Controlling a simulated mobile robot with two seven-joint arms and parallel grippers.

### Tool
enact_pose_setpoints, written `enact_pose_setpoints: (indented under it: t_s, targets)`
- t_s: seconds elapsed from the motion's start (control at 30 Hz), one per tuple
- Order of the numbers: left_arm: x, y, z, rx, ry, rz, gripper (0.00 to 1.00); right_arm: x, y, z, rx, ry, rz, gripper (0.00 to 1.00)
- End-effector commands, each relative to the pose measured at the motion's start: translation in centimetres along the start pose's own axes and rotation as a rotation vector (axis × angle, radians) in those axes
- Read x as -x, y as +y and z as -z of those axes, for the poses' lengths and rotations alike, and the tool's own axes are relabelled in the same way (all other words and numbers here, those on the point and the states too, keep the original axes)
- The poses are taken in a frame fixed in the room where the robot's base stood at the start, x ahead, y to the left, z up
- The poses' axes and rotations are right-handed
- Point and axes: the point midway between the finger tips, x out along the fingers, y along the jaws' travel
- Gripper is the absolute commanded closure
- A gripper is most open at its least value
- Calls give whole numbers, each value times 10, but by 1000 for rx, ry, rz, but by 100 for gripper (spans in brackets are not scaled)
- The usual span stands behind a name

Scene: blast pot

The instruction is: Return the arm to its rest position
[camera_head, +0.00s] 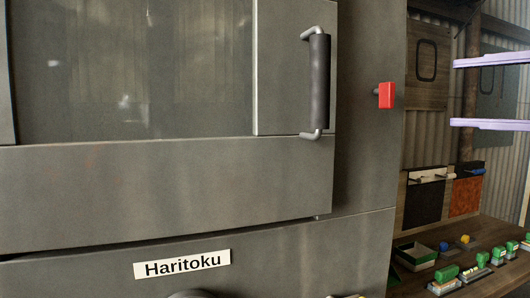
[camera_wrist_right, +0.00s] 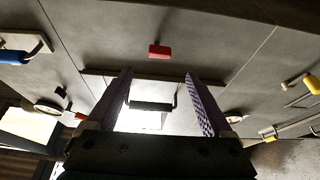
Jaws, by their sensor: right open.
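My right gripper (camera_head: 455,93) reaches in from the right edge of the head view. Its two pale purple fingers are spread apart, with nothing between them. In the right wrist view the open fingers (camera_wrist_right: 160,73) point away from the camera, with empty space between the tips. The rest of the right arm is out of the head view. My left gripper does not show.
A large grey cabinet (camera_head: 180,190) labelled "Haritoku" fills the left, its door carrying a dark handle (camera_head: 320,82). A red switch (camera_head: 386,95) sticks out left of my right gripper. A wooden bench (camera_head: 480,233) holding small green-topped items stands lower right.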

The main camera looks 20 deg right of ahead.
Motion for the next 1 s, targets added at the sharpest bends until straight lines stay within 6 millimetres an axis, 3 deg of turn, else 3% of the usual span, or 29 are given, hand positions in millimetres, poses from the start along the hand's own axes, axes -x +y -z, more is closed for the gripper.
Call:
enact_pose_setpoints:
  t_s: [0.13, 0.23, 0.37, 0.47, 0.57, 0.6, 0.7, 0.8, 0.9, 0.97, 1.0]
  targets:
    - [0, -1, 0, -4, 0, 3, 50, 0, -13, -4, -54, -53, -21, 15]
    - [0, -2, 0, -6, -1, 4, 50, 3, -44, -10, -179, -183, -57, 15]
    - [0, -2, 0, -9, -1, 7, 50, 17, -114, -11, -444, -453, -74, 15]
    - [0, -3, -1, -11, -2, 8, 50, 35, -179, 9, -673, -674, -23, 15]
    - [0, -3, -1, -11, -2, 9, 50, 55, -241, 52, -903, -876, 89, 15]
    - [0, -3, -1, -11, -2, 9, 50, 63, -262, 75, -990, -945, 150, 15]
    - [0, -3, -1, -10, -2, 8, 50, 80, -299, 135, -1175, -1074, 312, 15]
    - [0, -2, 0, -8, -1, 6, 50, 94, -318, 196, -1324, -1152, 481, 15]
    - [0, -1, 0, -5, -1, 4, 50, 106, -324, 254, -1446, -1193, 654, 15]
    - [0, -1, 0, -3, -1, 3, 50, 112, -321, 288, -1511, -1200, 761, 15]
    - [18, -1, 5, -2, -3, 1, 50, 115, -300, 294, -1518, -1205, 788, 15]
